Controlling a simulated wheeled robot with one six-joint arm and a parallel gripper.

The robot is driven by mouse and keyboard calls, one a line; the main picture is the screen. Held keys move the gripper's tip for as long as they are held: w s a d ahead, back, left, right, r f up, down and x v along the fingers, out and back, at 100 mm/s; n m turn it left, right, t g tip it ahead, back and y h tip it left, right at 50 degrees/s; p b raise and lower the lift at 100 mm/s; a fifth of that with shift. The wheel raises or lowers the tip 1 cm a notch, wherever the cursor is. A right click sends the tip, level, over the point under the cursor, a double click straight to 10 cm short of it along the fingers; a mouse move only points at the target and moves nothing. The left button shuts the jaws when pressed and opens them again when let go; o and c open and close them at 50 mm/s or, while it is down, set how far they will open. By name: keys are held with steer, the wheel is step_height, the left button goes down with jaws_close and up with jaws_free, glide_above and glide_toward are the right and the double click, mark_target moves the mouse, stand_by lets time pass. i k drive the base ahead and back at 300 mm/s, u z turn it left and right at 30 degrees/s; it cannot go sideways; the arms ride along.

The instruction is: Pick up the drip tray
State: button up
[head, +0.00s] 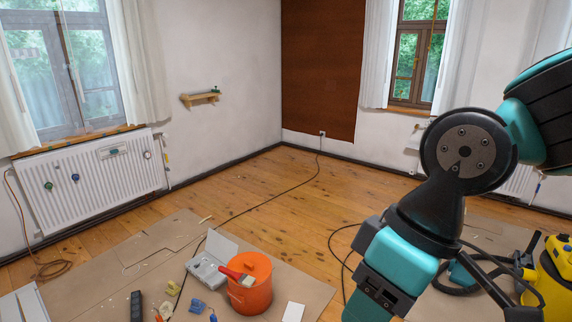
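No drip tray can be made out for certain. A light grey, shallow tray-like object (205,272) lies on the cardboard floor cover, left of an orange bucket (251,292). A pale flat panel stands behind it, and the bucket hides part of its right side. I cannot tell if it is the drip tray or an open case. My arm comes in from the right and reaches down to the bottom edge, right of the bucket. My gripper's fingertips are not visible.
Small yellow, blue and black items lie left of the bucket. A black cable (262,209) crosses the wooden floor. A yellow vacuum (553,270) stands at right. The floor toward the back corner is mostly clear.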

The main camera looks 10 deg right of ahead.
mark_target(459, 275)
steer(key=i, duration=0.2)
steer(key=z, duration=1.45)
steer(key=i, duration=3.45)
steer(key=u, duration=0.85)
